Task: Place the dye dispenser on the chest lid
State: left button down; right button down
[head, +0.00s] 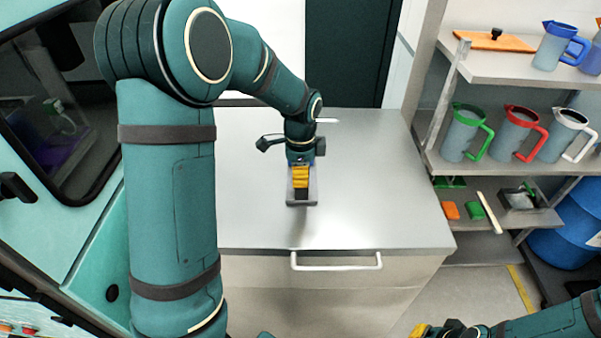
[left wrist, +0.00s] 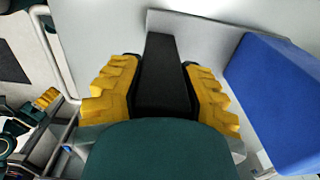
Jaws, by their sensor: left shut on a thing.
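My left gripper (head: 300,178) points down over the pale grey chest lid (head: 372,190), near its middle. It is shut on the dye dispenser, whose grey edge (head: 301,203) shows around the yellow fingers. In the left wrist view, the two yellow fingers (left wrist: 162,95) press on both sides of a dark, bar-like part of the dispenser (left wrist: 161,60). Most of the dispenser is hidden by the gripper. I cannot tell whether it touches the lid. My right gripper (head: 421,331) shows only partly at the bottom edge, away from the chest.
A blue block-like surface (left wrist: 283,100) is close by on the right in the left wrist view. The chest has a white front handle (head: 336,267). Shelves on the right hold jugs (head: 465,133). A blue drum (head: 572,235) stands beside them. The lid around the gripper looks clear.

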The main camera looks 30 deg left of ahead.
pick_arm(q)
jog(key=c, duration=0.6)
grip_release()
jog(key=shift+c, duration=0.2)
jog(key=shift+r, duration=0.1)
notch_tip(320, 180, up, 12)
jog(key=shift+f+p, duration=0.1)
jog(key=shift+p, duration=0.55)
jog(key=shift+s, duration=0.1)
